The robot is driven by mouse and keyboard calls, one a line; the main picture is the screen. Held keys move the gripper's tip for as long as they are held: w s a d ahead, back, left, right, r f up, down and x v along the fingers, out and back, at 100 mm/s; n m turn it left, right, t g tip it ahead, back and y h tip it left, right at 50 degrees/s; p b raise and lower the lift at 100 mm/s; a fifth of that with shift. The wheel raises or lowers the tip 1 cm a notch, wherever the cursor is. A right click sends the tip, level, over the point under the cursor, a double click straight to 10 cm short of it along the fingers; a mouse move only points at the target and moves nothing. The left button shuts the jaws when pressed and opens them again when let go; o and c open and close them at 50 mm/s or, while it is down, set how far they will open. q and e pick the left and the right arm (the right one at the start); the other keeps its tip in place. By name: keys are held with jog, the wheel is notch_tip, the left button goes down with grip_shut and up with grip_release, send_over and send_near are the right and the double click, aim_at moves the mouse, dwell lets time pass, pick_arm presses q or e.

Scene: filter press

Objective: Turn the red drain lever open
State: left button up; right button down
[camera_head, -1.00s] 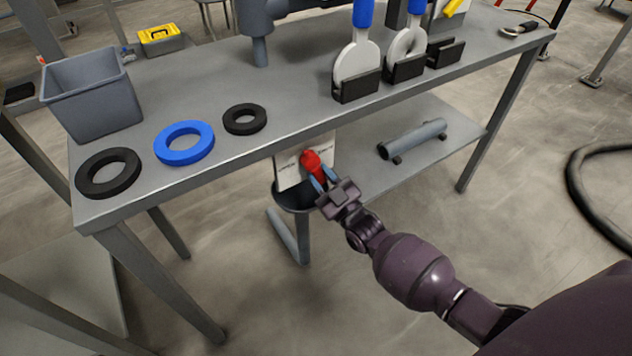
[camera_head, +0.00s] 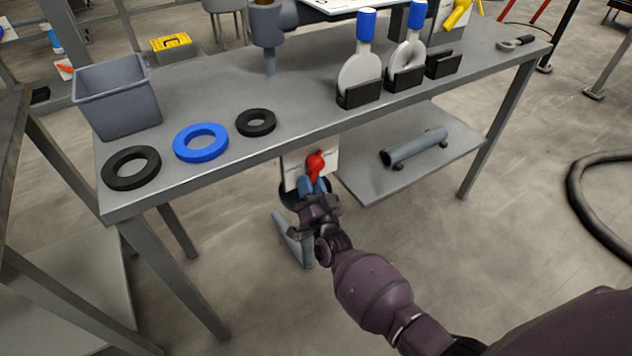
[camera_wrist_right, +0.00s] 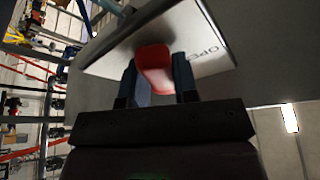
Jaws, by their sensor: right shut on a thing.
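The red drain lever (camera_head: 315,164) is in front of a white label plate (camera_head: 296,168) below the front edge of the bench. My right gripper (camera_head: 313,186) is shut on the lever from below. In the right wrist view the red lever (camera_wrist_right: 154,68) sits between the two fingers (camera_wrist_right: 157,84). The white plate (camera_wrist_right: 200,28) behind it shows part of the word "OPEN". The lever's lower end is partly hidden by my fingers. My left gripper is not in view.
The bench (camera_head: 230,170) carries a grey bin (camera_head: 118,98), black and blue rings (camera_head: 201,142), and white blue-handled paddles (camera_head: 360,75) in black holders. A lower shelf (camera_head: 370,186) holds a grey tube (camera_head: 415,146).

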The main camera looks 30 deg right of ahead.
jog(key=m, duration=0.1)
jog(key=a+r+m+g+h+p, duration=0.1)
jog(key=m, duration=0.1)
jog(key=shift+w, duration=0.1)
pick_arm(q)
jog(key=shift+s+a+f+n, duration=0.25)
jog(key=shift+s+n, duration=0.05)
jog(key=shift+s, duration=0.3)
pick_arm(e)
jog(key=shift+a+m+h, duration=0.1)
jog(key=shift+m+h, duration=0.4)
jog(key=shift+m, duration=0.2)
jog(key=c, duration=0.9)
grip_release()
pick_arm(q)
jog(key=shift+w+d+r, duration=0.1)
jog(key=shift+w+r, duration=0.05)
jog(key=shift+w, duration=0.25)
pick_arm(e)
jog(key=shift+g, duration=0.3)
jog(key=shift+f, duration=0.1)
